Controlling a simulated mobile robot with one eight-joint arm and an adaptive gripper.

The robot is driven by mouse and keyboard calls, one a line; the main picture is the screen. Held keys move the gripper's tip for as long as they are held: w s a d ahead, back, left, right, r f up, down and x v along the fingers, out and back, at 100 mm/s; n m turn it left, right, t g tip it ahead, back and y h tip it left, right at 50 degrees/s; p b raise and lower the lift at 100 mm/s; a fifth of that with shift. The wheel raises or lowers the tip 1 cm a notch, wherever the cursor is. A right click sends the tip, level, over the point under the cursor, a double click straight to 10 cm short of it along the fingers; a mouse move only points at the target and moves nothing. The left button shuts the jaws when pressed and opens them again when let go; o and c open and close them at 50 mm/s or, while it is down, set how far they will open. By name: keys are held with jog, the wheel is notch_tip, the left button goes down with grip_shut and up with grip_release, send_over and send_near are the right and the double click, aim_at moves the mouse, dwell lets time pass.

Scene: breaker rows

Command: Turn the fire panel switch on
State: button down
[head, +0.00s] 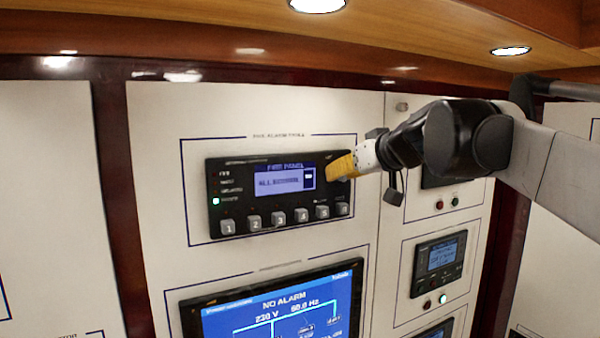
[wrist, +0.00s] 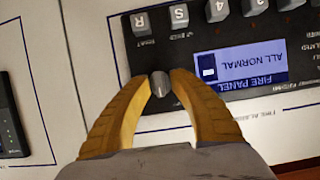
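The fire panel (head: 241,172) is a black unit on the white wall, with a lit screen reading FIRE PANEL, ALL NORMAL. It also shows upside down in the wrist view (wrist: 290,107). Its switch is a small grey knob (wrist: 160,84) beside the screen; in the head view my gripper mostly covers it. My gripper (head: 345,166) reaches in from the right at the panel's right end. In the wrist view its two yellow fingers (wrist: 160,80) stand one on each side of the knob, their tips appearing to touch it.
A row of numbered grey buttons (head: 279,218) runs along the panel's lower edge, close below the knob. A larger NO ALARM screen (head: 275,305) sits beneath. Smaller meter panels (head: 439,262) are at right. A wooden overhang (head: 420,35) runs above.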

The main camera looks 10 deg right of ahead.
dwell(0.4)
jog(key=m+y, duration=0.2)
jog(key=m, duration=0.1)
jog(key=shift+d+g+b, duration=0.1)
jog(key=shift+g+b, duration=0.2)
jog(key=shift+g, duration=0.1)
jog(key=m+y+b, duration=0.1)
jog(key=m+y, duration=0.1)
jog(key=m, duration=0.1)
jog(key=shift+f, duration=0.1)
jog(key=m+y+b, duration=0.2)
jog(key=m, duration=0.1)
jog(key=shift+d+f+m+t, duration=0.1)
jog(key=shift+m+t, duration=0.2)
jog(key=shift+m, duration=0.1)
jog(key=shift+m+t+y+b, duration=0.4)
jog(key=shift+m+y+b, duration=0.45)
jog(key=shift+m, duration=0.95)
jog(key=c, duration=1.5)
grip_release()
jog(key=shift+w, duration=0.1)
